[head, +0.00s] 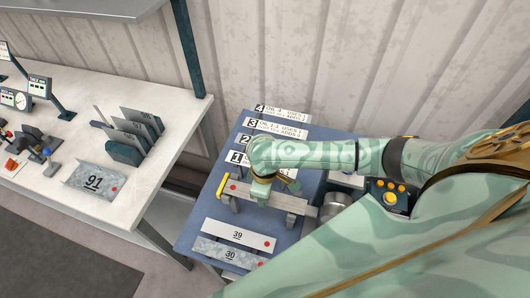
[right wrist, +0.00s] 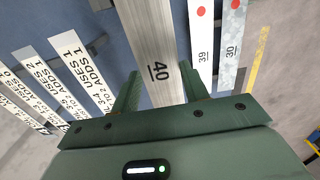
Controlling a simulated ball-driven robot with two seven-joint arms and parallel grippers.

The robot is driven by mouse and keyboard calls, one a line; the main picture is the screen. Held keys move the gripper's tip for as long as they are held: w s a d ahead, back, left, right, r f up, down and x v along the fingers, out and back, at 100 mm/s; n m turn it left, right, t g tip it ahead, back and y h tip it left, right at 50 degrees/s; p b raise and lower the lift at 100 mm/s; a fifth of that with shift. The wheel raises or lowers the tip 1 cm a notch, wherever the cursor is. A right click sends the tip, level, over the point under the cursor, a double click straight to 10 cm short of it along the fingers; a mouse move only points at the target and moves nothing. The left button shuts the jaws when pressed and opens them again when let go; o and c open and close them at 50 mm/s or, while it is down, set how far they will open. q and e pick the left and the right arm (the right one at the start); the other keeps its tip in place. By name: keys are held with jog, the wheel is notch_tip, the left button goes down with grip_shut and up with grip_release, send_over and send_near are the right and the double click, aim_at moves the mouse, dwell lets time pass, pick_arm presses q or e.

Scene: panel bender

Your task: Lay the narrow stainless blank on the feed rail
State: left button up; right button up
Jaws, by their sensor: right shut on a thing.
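The narrow stainless blank, a brushed grey strip marked 40 (right wrist: 150,40), runs between the fingers of my right gripper (right wrist: 162,90) in the right wrist view. A yellow stop (head: 222,187) stands at the rail's left end. I cannot tell whether the blank touches the rail. My left gripper is not in view.
A white strip marked 39 (head: 240,235) and a mottled strip marked 30 (head: 226,253) lie at the blue table's front. Numbered label cards (head: 278,129) lie behind the rail. A control box (head: 388,194) is at right. The left bench (head: 70,90) holds a plate marked 91 (head: 93,182).

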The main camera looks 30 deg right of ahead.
jog(key=shift+f+p, duration=0.2)
jog(key=shift+p, duration=0.2)
dwell(0.4)
jog(key=o, duration=1.1)
notch_tip(320, 180, up, 16)
jog(key=p, duration=0.4)
jog(key=shift+a+r, duration=0.1)
jog(key=shift+r, duration=0.05)
jog(key=shift+s, duration=0.1)
